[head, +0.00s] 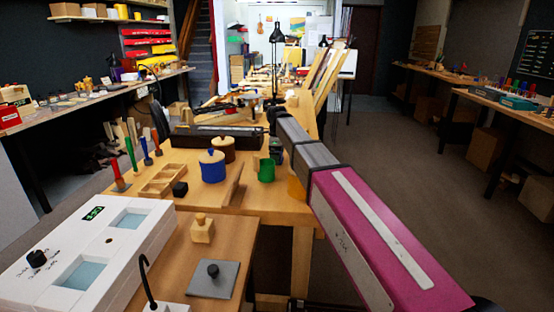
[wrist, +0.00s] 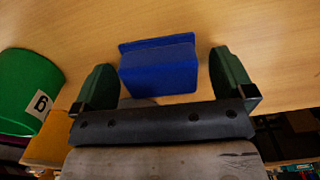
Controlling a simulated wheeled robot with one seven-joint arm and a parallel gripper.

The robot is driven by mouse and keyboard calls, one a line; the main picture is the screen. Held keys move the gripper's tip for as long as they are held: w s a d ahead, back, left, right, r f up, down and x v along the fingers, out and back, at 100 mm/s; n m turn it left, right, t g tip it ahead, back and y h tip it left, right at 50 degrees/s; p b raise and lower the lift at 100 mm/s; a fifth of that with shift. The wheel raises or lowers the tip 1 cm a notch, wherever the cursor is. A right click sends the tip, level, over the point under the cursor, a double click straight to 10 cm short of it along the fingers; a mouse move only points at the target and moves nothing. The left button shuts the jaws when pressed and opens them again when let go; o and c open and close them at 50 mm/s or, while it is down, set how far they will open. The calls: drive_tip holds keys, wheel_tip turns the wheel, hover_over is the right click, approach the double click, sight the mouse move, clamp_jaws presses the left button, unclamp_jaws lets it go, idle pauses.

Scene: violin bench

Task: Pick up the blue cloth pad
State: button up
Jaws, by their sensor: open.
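The blue cloth pad (wrist: 158,68) shows in the wrist view as a blue block with a wider base, lying on the wooden bench top. My gripper (wrist: 165,82) is open, with one dark green finger on each side of the pad. A gap shows between the pad and each finger, and the jaws are empty. In the head view my gripper (head: 275,148) is at the far end of my arm, low over the bench beyond the green cup (head: 266,169). The pad cannot be made out clearly there.
The green cup (wrist: 28,88) and an orange thing (wrist: 48,140) are close to the left finger in the wrist view.

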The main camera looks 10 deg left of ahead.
drive_tip(key=c, duration=1)
drive_tip(key=shift+r, duration=0.9)
wheel_tip(320, 180, up, 3)
drive_tip(key=shift+f, duration=0.15)
drive_tip(key=s+a+r, duration=0.6)
drive_tip(key=s+a, duration=0.1)
drive_tip(key=s, duration=0.2)
drive_tip(key=shift+a+r, duration=0.15)
drive_tip(key=shift+r, duration=0.15)
drive_tip(key=shift+o, duration=0.4)
drive_tip(key=shift+s+r, duration=0.1)
